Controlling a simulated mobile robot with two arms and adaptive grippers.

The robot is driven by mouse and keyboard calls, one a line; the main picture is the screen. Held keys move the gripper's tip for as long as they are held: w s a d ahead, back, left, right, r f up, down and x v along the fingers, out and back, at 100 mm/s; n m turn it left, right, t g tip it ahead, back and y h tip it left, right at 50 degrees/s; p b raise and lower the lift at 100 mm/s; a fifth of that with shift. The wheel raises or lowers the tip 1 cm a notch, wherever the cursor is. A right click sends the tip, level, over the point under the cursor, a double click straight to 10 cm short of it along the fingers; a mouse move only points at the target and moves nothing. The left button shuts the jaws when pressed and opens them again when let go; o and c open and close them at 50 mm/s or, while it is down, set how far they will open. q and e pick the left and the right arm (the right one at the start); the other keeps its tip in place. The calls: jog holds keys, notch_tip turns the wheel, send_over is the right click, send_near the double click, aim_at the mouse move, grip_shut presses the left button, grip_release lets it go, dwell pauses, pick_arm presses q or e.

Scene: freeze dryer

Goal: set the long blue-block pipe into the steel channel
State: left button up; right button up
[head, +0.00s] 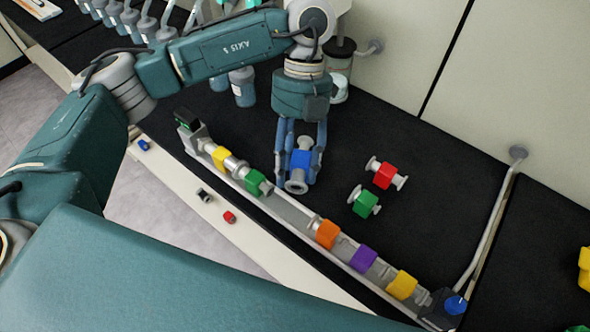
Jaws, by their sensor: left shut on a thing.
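My left gripper (301,150) points down and is shut on the blue-block pipe (299,171), which has grey metal ends. The near end flange faces the camera; the far end is hidden by the fingers. The pipe is behind the steel channel (287,210) in the picture; its height above the black top is hard to tell. The channel runs diagonally and holds pipes with a yellow block (220,158), a green block (256,182), an orange block (327,234), a purple block (362,258) and another yellow block (402,284). A stretch between green and orange is bare.
A red-block pipe (385,175) and a loose green-block pipe (365,202) lie on the black top right of the gripper. A blue-capped fitting (455,305) stands at the channel's right end. Small parts lie on the pale front ledge. Bottles stand at the back.

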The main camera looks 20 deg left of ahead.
aim_at(295, 184)
pick_arm(q)
jog(key=n, duration=0.2)
jog(key=n+h+p, duration=0.1)
jog(key=n, duration=0.1)
jog(key=s+n+t+h, duration=0.1)
jog(key=n, duration=0.1)
jog(key=shift+s+f, duration=0.1)
jog(key=shift+f, duration=0.2)
jog(key=n, duration=0.1)
jog(key=n+h+p, duration=0.1)
jog(key=n, duration=0.1)
jog(key=s+n+t, duration=0.1)
jog(key=shift+d+f, duration=0.25)
jog(key=shift+f, duration=0.15)
jog(key=shift+d+f+n+t+h+p, duration=0.1)
jog(key=shift+f+n+t+h+p, duration=0.1)
jog(key=shift+n, duration=0.35)
jog(key=shift+f+n+t+h+p, duration=0.1)
jog(key=shift+n+t+h+p, duration=0.1)
jog(key=shift+n, duration=0.35)
jog(key=shift+w+f+b, duration=0.1)
jog(key=shift+f+b, duration=0.25)
jog(key=shift+f, duration=0.05)
notch_tip(295, 184, down, 4)
jog(key=b, duration=0.3)
jog(key=shift+r, duration=0.1)
pick_arm(e)
jog(key=shift+w+a+r, duration=0.1)
jog(key=shift+w, duration=0.1)
